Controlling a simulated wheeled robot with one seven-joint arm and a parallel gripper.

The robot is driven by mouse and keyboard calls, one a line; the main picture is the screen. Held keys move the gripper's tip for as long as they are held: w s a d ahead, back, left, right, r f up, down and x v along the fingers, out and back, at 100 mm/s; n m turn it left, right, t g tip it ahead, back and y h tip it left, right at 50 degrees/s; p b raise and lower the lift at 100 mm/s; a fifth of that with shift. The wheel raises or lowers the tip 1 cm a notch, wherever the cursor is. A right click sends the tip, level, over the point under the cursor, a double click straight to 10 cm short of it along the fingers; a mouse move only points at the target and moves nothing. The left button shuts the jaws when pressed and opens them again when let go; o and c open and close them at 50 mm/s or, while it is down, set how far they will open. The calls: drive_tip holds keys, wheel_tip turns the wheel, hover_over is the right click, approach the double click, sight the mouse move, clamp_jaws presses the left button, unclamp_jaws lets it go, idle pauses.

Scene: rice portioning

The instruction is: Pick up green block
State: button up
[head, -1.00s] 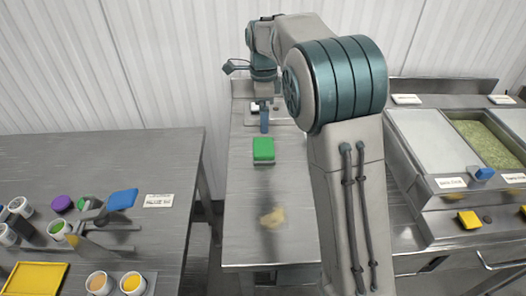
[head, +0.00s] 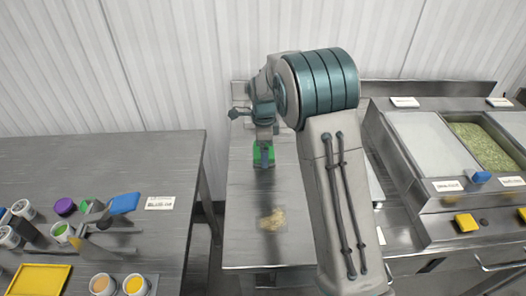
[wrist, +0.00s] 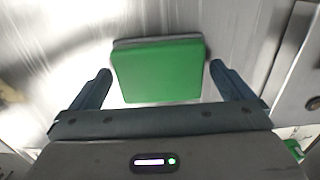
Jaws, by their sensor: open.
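The green block (wrist: 158,72) shows in the wrist view as a flat green top with a grey edge along its far side. It sits on the metal table, between and slightly ahead of the two fingers of my gripper (wrist: 157,88). The fingers are open, one on each side, with a gap visible to the block on both sides. In the head view my gripper (head: 264,156) is over the green block (head: 257,154) and hides part of it.
The left table (head: 165,245) holds cups, a yellow tray (head: 38,280) and utensils. On the right is a counter with a bin of green grains (head: 485,147).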

drive_tip(key=c, duration=0.9)
drive_tip(key=shift+o, duration=0.2)
drive_tip(key=shift+r, duration=0.6)
wheel_tip(320, 180, up, 3)
drive_tip(key=shift+f+b, duration=0.1)
drive_tip(key=shift+b, duration=0.35)
drive_tip(key=d+r+b, duration=0.1)
drive_tip(key=d+r, duration=0.6)
drive_tip(key=d, duration=0.4)
drive_tip(key=shift+d, duration=0.35)
drive_tip(key=shift+w, duration=0.1)
drive_tip(key=shift+o, duration=0.8)
